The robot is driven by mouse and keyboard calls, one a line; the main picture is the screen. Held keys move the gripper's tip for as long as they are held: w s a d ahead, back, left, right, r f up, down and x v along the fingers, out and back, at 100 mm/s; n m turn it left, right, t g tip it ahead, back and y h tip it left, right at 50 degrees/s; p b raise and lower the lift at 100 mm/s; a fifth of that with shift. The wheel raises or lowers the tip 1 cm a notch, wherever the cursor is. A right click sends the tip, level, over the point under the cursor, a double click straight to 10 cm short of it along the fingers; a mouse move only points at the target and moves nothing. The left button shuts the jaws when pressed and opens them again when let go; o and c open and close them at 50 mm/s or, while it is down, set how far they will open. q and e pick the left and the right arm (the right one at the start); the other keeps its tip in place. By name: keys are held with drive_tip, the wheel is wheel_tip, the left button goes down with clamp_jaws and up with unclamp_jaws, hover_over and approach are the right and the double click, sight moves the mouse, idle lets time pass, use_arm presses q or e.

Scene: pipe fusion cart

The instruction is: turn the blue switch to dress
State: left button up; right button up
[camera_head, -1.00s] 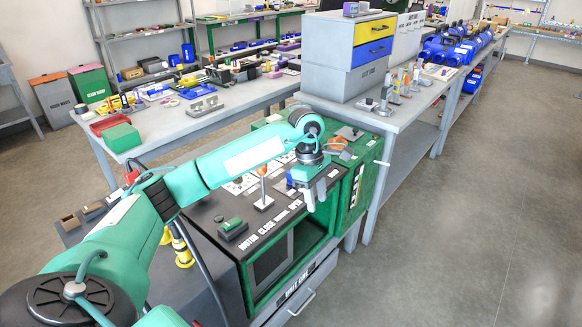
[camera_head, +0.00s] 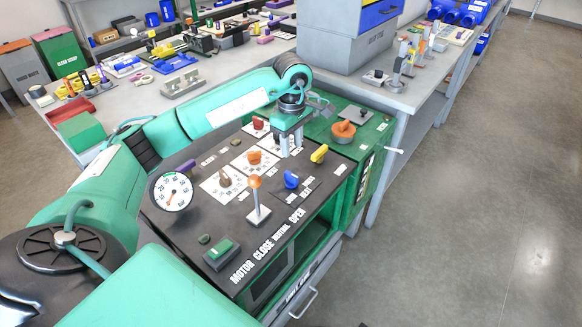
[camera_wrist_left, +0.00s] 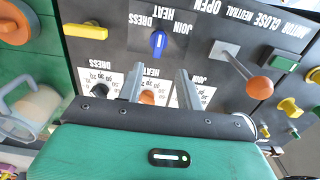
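The blue switch (camera_head: 291,179) stands on the dark sloping panel top (camera_head: 215,217), near its front right. In the left wrist view the blue switch (camera_wrist_left: 158,43) appears beyond the fingertips, its long side roughly upright in the picture. The DRESS label (camera_wrist_left: 139,20) lies to its upper left there, with HEAT and JOIN to its upper right and right. My left gripper (camera_head: 290,146) hangs over the panel behind the blue switch, fingers pointing down. Its fingers (camera_wrist_left: 158,86) are apart with nothing held; an orange knob shows between them below. My right gripper is not in view.
An orange-topped lever (camera_head: 257,197) stands left of the blue switch, and a yellow switch (camera_head: 319,153) to its right. Orange and brown knobs sit on white dial cards behind. A round gauge (camera_head: 173,192) and a green button block (camera_head: 221,254) are further left.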

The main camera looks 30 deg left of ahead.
sight(291, 174)
use_arm(q)
drive_tip(key=f, duration=0.5)
drive_tip(key=f+p, duration=0.1)
drive_tip(key=f, duration=0.5)
drive_tip(key=shift+w+a+f, duration=0.2)
clamp_jaws()
